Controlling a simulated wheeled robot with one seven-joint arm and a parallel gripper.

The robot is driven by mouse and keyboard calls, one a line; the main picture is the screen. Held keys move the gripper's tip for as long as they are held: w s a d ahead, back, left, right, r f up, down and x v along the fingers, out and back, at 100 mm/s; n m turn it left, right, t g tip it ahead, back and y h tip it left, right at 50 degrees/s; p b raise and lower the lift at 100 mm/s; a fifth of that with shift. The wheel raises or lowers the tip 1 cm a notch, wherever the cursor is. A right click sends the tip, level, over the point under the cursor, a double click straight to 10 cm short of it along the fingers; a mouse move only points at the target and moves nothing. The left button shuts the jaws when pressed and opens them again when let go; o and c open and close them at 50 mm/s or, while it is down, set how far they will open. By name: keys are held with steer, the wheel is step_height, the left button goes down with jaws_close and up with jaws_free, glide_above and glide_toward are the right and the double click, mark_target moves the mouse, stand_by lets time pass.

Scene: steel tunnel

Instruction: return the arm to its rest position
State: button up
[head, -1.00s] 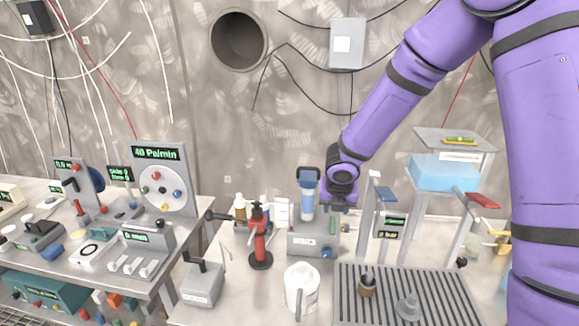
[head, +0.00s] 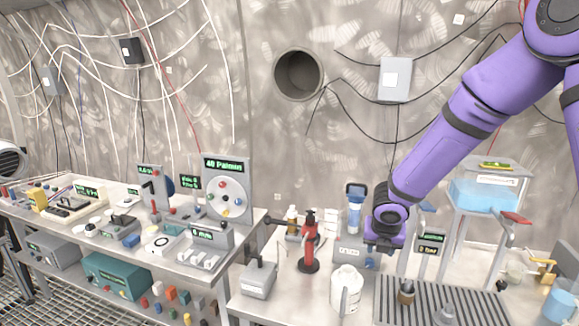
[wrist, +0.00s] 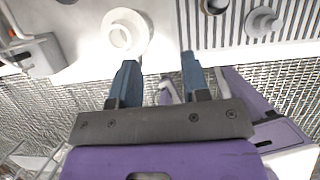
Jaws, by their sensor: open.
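My purple arm reaches in from the upper right in the head view and ends in my gripper (head: 385,240), above the right table near a grey device with a blue-and-clear cylinder (head: 356,212). In the wrist view my gripper (wrist: 158,70) shows two dark blue fingers standing apart with nothing held between them. The gripper is apart from the mug.
A raised clear tank of blue liquid (head: 485,195) stands at the right. The left bench (head: 130,262) is crowded with instruments.

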steer(key=s+d+r+m+h, duration=0.1)
steer(key=s+d+r+m, duration=0.3)
steer(key=s+r+m, duration=0.4)
steer(key=s+d+r+m+h, duration=0.25)
steer(key=s+r+m, duration=0.25)
steer(key=r+m, duration=0.45)
steer(key=s+r+m+y, duration=0.2)
steer(key=s+r+m, duration=0.2)
steer(key=s+m, duration=0.3)
steer(key=s+r+m+t+y, duration=0.1)
steer(key=s+r+m, duration=0.3)
steer(key=s+m, duration=0.4)
steer(key=s+y, duration=0.1)
steer(key=s, duration=0.3)
steer(key=shift+s+r+y, duration=0.2)
steer(key=shift+s+y, duration=0.15)
